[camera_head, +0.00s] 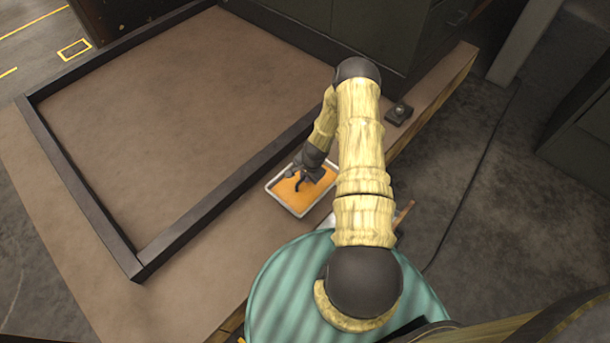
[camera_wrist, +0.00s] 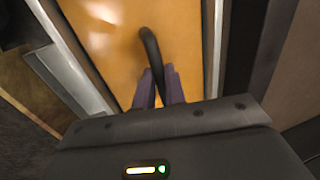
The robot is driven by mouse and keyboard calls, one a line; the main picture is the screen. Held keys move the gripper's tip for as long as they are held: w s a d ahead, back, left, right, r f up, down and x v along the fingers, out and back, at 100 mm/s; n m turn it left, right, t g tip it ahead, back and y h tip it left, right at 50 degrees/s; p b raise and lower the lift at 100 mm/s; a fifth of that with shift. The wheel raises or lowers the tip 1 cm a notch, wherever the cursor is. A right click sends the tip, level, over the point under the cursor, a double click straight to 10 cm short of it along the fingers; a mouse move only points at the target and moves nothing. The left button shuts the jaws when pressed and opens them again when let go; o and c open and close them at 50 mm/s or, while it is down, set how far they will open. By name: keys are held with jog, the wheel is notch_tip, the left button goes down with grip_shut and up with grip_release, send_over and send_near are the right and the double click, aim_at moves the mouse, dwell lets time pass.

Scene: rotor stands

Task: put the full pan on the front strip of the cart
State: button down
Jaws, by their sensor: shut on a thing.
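The pan (camera_head: 314,194) is a light grey rectangular tray filled with a flat orange layer, which also shows in the wrist view (camera_wrist: 105,45). A dark curved handle (camera_wrist: 151,52) rises over its middle. My gripper (camera_head: 301,180) is above the pan, its fingers (camera_wrist: 158,88) shut on the handle. The pan is over the front strip (camera_head: 200,285) of the cart, beside the dark raised rail (camera_head: 190,232). I cannot tell whether its bottom touches the strip. My arm and gripper hide part of the pan's right side.
The rail frames a wide empty brown top (camera_head: 170,110). A small dark block with a knob (camera_head: 399,114) sits farther right along the strip. Dark cabinets (camera_head: 370,35) stand behind. The strip left of the pan is clear. A cable (camera_head: 470,190) runs across the floor at right.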

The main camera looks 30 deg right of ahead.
aim_at(305, 185)
jog(key=shift+s+b+x, duration=0.25)
jog(key=shift+b+x, duration=0.5)
jog(key=shift+x, duration=0.35)
jog(key=shift+s+b+x, duration=0.2)
jog(key=shift+b+x, duration=0.55)
jog(key=shift+x, duration=0.35)
jog(key=shift+d+f, duration=0.1)
jog(key=shift+d, duration=0.1)
jog(key=c, duration=1.4)
grip_release()
jog(key=shift+o, duration=0.2)
jog(key=p+v, duration=0.3)
jog(key=v, duration=1.4)
jog(key=shift+r, duration=0.2)
